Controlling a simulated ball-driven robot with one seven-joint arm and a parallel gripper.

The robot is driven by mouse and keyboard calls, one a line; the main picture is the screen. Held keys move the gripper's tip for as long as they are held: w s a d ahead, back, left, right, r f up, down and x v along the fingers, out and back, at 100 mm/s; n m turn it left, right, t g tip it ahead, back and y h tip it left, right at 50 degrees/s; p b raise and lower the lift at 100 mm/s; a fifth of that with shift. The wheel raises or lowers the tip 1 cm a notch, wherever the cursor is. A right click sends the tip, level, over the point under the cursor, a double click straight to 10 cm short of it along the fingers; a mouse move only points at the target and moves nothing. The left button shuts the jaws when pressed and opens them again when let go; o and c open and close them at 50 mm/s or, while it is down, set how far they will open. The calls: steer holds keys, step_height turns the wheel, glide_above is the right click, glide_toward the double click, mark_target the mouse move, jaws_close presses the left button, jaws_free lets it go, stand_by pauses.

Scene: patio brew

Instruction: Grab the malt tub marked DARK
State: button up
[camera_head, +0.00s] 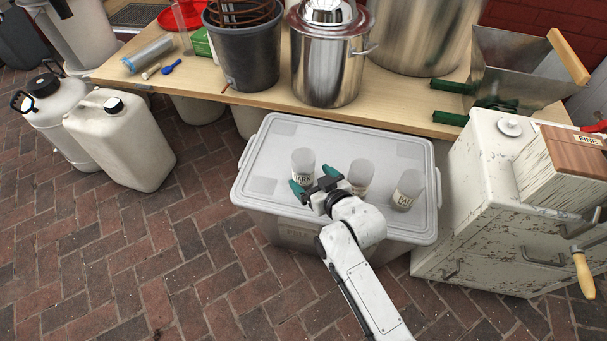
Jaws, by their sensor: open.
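The malt tub marked DARK (303,164) is a small pale, translucent tub with a dark-lettered label, standing upright on the left part of the grey storage box lid (390,150). My gripper (306,187) is open just in front of it, with teal fingertips low near the tub's base. Whether the fingers touch it cannot be told. A second tub (361,173) stands right of the gripper, its label partly hidden by my arm. A third tub (407,188), with a label seeming to begin "PAL", stands farther right.
A wooden table (190,79) behind the box holds a dark bucket (244,50), a steel pot (327,60) and a metal hopper (515,65). A worn white cabinet (480,200) stands close right. Jerrycans (120,140) stand left. Brick floor in front is clear.

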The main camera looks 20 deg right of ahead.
mark_target(309, 177)
steer(key=b+x, duration=0.2)
steer(key=x, duration=0.3)
steer(key=shift+s+d+f, duration=0.1)
steer(key=shift+f, duration=0.05)
steer(key=shift+w+f+b, duration=0.1)
steer(key=shift+w+b, duration=0.25)
steer(key=shift+w, duration=0.05)
steer(key=c, duration=1)
steer(key=shift+r, duration=0.2)
steer(key=shift+c, duration=0.2)
